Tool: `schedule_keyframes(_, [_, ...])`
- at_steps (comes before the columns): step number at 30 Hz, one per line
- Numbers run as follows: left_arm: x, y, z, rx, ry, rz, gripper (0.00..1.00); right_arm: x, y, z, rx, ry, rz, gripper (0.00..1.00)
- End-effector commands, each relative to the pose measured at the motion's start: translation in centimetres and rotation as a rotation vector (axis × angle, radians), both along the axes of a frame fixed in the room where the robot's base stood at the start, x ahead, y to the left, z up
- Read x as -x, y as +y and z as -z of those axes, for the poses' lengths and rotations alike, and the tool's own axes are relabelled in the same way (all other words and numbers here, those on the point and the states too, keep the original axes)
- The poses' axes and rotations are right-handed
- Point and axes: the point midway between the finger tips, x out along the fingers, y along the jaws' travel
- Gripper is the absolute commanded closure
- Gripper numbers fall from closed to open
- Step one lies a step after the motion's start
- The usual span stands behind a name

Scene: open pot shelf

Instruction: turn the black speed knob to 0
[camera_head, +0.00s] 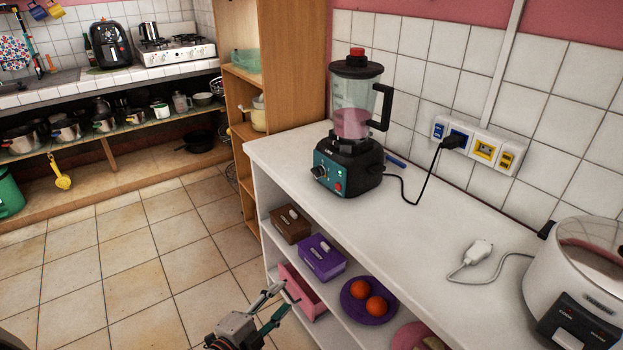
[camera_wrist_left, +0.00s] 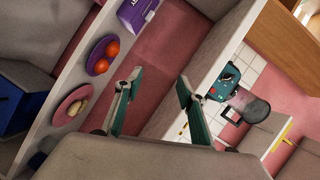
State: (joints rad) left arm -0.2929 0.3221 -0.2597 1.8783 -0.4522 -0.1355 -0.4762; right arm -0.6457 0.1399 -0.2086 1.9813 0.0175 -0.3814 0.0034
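The black speed knob (camera_head: 319,171) sits on the teal front panel of the blender (camera_head: 350,172), left of a small red switch. The blender stands upright on the white counter, with pink contents in its clear jar. The knob's setting is too small to read. My left gripper (camera_head: 280,299) is low in front of the shelves, well below and apart from the blender. In the left wrist view its two fingers (camera_wrist_left: 158,88) are spread and empty, and the blender (camera_wrist_left: 232,88) shows tilted at the right. My right gripper is not in view.
The white counter (camera_head: 440,220) has free room right of the blender. A white cooker (camera_head: 580,285) and a loose plug (camera_head: 478,252) are at the right. The blender's cord runs to wall sockets (camera_head: 476,145). Boxes and a purple plate (camera_head: 352,312) with oranges fill the shelves below.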

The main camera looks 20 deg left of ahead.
Motion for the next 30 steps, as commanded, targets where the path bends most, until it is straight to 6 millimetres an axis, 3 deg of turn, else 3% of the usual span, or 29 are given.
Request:
schedule_keyframes(1, [-2.8,0.3,-1.9,-0.165,-0.114,0.062,0.61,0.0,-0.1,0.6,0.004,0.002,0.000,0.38])
schedule_keyframes(3, [-5.8,0.4,-4.8,-0.402,-0.270,0.136,0.61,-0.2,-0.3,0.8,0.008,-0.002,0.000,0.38])
schedule_keyframes(9, [-12.7,0.8,-12.3,-1.110,-0.688,0.292,0.61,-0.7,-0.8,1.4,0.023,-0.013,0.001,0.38])
schedule_keyframes(15, [-17.6,2.4,-17.5,-1.769,-0.996,0.376,0.61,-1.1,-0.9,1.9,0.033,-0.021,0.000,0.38])
schedule_keyframes(18, [-19.0,3.4,-19.0,-1.995,-1.080,0.398,0.61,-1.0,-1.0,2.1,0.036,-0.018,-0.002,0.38])
schedule_keyframes(22, [-20.1,4.2,-20.1,-2.159,-1.131,0.413,0.61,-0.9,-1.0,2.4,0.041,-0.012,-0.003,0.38])
schedule_keyframes(30, [-22.4,2.9,-20.7,-2.197,-1.144,0.410,0.61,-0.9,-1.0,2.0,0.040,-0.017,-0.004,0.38])
